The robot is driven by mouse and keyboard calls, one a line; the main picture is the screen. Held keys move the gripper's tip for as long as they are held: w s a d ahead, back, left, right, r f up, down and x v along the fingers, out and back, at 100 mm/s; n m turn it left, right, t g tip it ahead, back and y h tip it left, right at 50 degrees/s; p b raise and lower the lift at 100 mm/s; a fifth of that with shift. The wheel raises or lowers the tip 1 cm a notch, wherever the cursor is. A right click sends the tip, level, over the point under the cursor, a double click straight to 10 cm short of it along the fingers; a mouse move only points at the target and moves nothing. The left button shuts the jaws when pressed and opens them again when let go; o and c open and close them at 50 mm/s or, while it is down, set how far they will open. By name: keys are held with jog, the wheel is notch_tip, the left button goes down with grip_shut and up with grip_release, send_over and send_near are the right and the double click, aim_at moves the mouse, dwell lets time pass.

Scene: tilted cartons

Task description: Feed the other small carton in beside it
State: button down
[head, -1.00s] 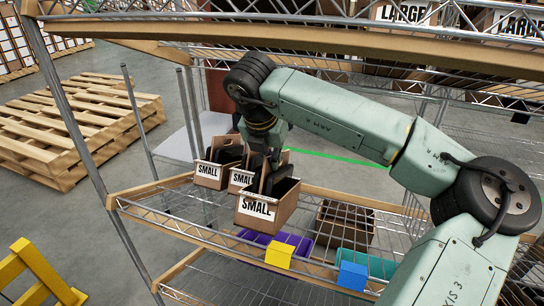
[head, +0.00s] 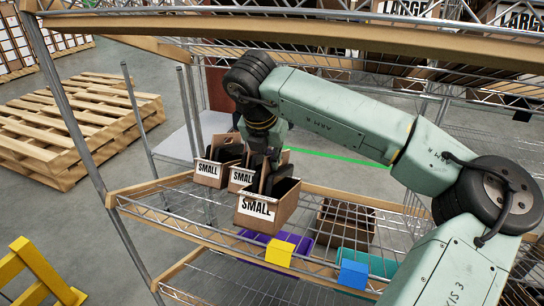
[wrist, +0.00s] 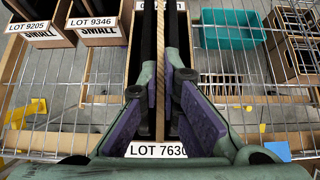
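My gripper (wrist: 166,85) is at a small brown carton (head: 271,208) with a SMALL label in the head view. In the wrist view this carton has a LOT 7630 label (wrist: 157,150). My fingers stand on either side of a thin cardboard strip along its middle and look closed on it. Two more small cartons stand to the left, the far-left one (head: 209,172) and one partly hidden behind the gripped carton (head: 240,178). In the wrist view they carry LOT 9205 (wrist: 27,27) and LOT 9346 (wrist: 92,22). Whether the gripped carton touches the shelf is unclear.
The wire shelf (head: 160,212) has a wooden front rail. Below and right are a purple bin (head: 256,242), a teal bin (head: 382,265) and a brown box (head: 345,222). Yellow (head: 279,254) and blue (head: 352,275) tags hang at the front. A wooden-edged shelf (head: 300,31) crosses above.

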dwell(0.4)
jog(key=c, duration=1.7)
grip_release()
jog(key=v, duration=0.7)
jog(key=shift+s+r, duration=0.1)
jog(key=shift+r, duration=0.25)
jog(key=shift+f, duration=0.1)
